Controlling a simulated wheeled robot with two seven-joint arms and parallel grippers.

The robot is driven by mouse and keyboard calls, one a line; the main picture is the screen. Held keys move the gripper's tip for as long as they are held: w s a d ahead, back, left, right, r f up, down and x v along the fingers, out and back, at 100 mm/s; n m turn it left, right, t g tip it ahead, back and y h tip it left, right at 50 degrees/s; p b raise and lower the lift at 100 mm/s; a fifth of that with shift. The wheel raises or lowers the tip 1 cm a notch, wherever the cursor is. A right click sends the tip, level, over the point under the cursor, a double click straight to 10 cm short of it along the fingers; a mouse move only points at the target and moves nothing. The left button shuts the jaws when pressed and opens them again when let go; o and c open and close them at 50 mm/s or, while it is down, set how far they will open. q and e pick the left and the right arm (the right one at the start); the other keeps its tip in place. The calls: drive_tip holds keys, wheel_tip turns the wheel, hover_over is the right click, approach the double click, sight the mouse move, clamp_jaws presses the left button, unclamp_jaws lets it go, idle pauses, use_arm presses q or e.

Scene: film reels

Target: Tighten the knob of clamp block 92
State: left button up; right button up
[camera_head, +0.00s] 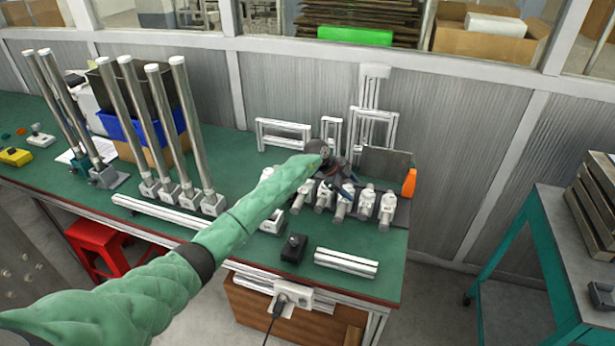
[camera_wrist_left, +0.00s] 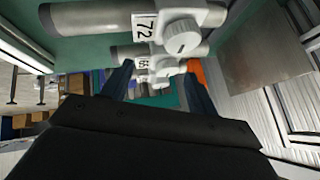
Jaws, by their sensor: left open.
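Several pale clamp blocks (camera_head: 364,205) on grey cylinders stand in a row on the green bench, at the right in the head view. My left gripper (camera_head: 345,185) is above the row and hides part of it. In the left wrist view its two dark fingers (camera_wrist_left: 160,88) are apart, with nothing gripped between them. The nearest clamp block (camera_wrist_left: 152,25) has a white label that seems to read 72 and a round pale knob (camera_wrist_left: 182,36). Another block (camera_wrist_left: 160,66) sits behind it, its label too small to read surely. I cannot make out a label 92.
Tall metal posts (camera_head: 187,125) stand on the bench (camera_head: 235,165) at the left, near the arm. A dark box (camera_head: 293,247) and a white rail (camera_head: 346,262) lie in front of the row. White frames (camera_head: 283,134) and an orange part (camera_head: 409,182) stand behind and beside it.

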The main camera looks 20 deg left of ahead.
use_arm(q)
drive_tip(key=w+a+y, duration=0.1)
drive_tip(key=a, duration=0.1)
drive_tip(key=a+r+n+y, duration=0.1)
drive_tip(key=a, duration=0.2)
drive_tip(key=w+a+r+g+y, duration=0.1)
drive_tip(key=a, duration=0.2)
drive_tip(key=shift+w+a+n+y, duration=0.1)
drive_tip(key=shift+w+n+y, duration=0.2)
drive_tip(key=shift+w+y, duration=0.1)
drive_tip(key=a+r+y, duration=0.1)
drive_tip(key=a, duration=0.1)
drive_tip(key=a+r+n+g+y, duration=0.1)
drive_tip(key=a, duration=0.2)
drive_tip(key=w+a+r+n+y, duration=0.1)
drive_tip(key=a, duration=0.2)
drive_tip(key=shift+a+r+g+y, duration=0.15)
drive_tip(key=shift+r+g+y, duration=0.15)
drive_tip(key=shift+r, duration=0.05)
drive_tip(key=shift+a+f, duration=0.1)
wheel_tip(320, 180, down, 6)
drive_tip(key=p, duration=0.2)
drive_tip(key=shift+p, duration=0.4)
drive_tip(key=shift+f, duration=0.8)
use_arm(e)
drive_tip(key=s+d+f, duration=0.3)
drive_tip(key=s+f, duration=0.1)
drive_tip(key=f, duration=0.1)
drive_tip(key=shift+d, duration=0.15)
